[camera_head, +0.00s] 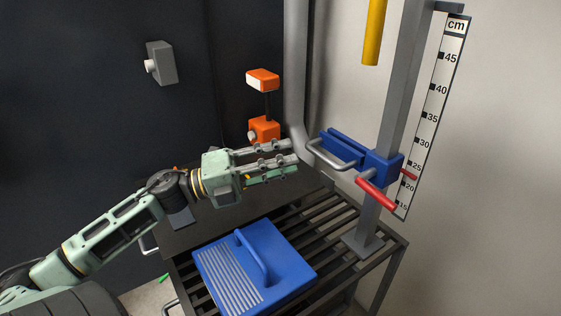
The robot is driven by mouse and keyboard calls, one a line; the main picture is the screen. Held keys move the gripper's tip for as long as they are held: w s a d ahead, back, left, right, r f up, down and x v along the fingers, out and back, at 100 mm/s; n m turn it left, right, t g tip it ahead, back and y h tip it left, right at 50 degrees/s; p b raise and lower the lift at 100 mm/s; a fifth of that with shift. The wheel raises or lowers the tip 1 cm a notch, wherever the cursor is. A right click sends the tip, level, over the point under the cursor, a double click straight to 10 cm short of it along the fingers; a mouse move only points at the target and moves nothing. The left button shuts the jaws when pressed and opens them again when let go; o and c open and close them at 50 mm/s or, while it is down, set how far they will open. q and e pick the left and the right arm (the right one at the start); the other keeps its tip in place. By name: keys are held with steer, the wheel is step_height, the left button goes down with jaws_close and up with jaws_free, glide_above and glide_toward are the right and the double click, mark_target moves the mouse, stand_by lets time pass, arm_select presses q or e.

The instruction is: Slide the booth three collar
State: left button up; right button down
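The blue collar (382,166) sits around the grey upright post (404,85). It has a blue arm reaching left, a grey loop handle (330,158) and a red lever (376,193). A small red pointer (409,174) on its right lies between 20 and 25 on the cm scale (433,110). My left gripper (294,161) points right toward the loop handle, just left of it and seemingly apart. Its fingers look parted with nothing between them. My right gripper is not in view.
A blue box with a handle (290,246) rests on the dark slatted bench (330,250) below. An orange device (264,130) stands behind my gripper, near a grey pipe (296,60). A yellow bar (374,35) hangs left of the post. A grey box (162,62) is on the dark curtain.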

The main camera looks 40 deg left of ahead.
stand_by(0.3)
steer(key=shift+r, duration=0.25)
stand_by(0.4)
